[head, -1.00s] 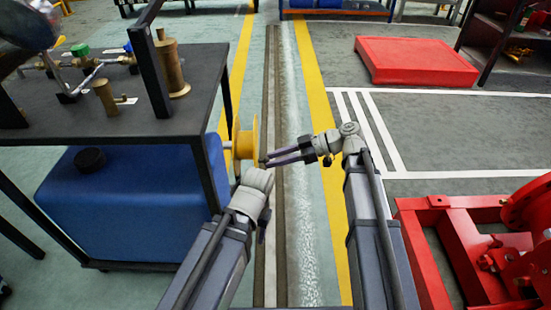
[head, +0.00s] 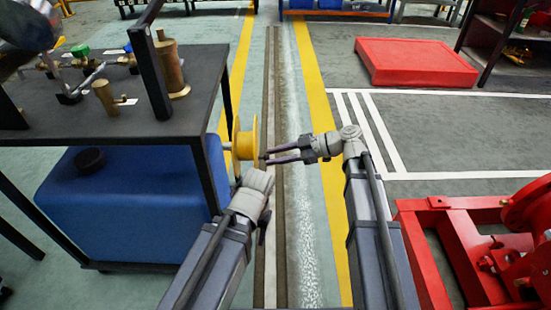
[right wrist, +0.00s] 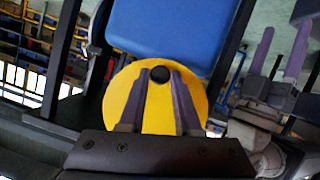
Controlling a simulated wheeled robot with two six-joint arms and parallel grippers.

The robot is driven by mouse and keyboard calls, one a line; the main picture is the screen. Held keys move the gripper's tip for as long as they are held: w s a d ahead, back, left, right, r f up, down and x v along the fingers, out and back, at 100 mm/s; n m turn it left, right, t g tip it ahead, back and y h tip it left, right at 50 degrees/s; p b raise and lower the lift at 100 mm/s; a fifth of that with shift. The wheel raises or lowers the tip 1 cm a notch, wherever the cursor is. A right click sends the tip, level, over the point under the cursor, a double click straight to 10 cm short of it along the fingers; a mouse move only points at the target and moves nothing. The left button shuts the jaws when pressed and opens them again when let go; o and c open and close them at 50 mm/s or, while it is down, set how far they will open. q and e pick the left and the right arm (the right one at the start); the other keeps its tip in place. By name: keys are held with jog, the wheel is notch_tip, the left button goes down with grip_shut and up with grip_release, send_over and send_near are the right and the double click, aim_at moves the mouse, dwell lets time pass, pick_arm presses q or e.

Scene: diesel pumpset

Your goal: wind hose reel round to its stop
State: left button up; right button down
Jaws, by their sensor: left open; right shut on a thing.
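The hose reel is a yellow disc (head: 246,142) on the right side of the dark bench, beside the blue tank; its face fills the middle of the right wrist view (right wrist: 140,105). Its dark round knob (right wrist: 160,74) sits off centre near the disc's edge. My right gripper (head: 268,157) reaches in from the right, its purple fingers shut on the knob, one on each side in the right wrist view (right wrist: 160,76). My left gripper is below the reel in the head view, its fingers mostly hidden; in the right wrist view its purple fingers (right wrist: 281,45) stand apart and empty.
The dark bench (head: 60,125) with brass fittings and the blue tank (head: 125,205) crowd the left. A red frame (head: 455,235) stands at lower right, and a red block (head: 415,62) lies farther back. The striped floor between is clear.

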jog(key=shift+w+r+n+t, duration=0.2)
jog(key=shift+w+n+t, duration=0.25)
jog(key=shift+n, duration=0.25)
jog(key=shift+w+r+n+t, duration=0.15)
jog(key=shift+w+n+t, duration=0.25)
jog(key=shift+n, duration=0.3)
jog(key=c, duration=0.6)
grip_release()
jog(key=shift+r, duration=0.1)
jog(key=shift+f+p+v, duration=0.2)
jog(key=shift+p+v, duration=0.8)
jog(key=shift+v, duration=2.9)
jog(key=shift+s+d, duration=0.1)
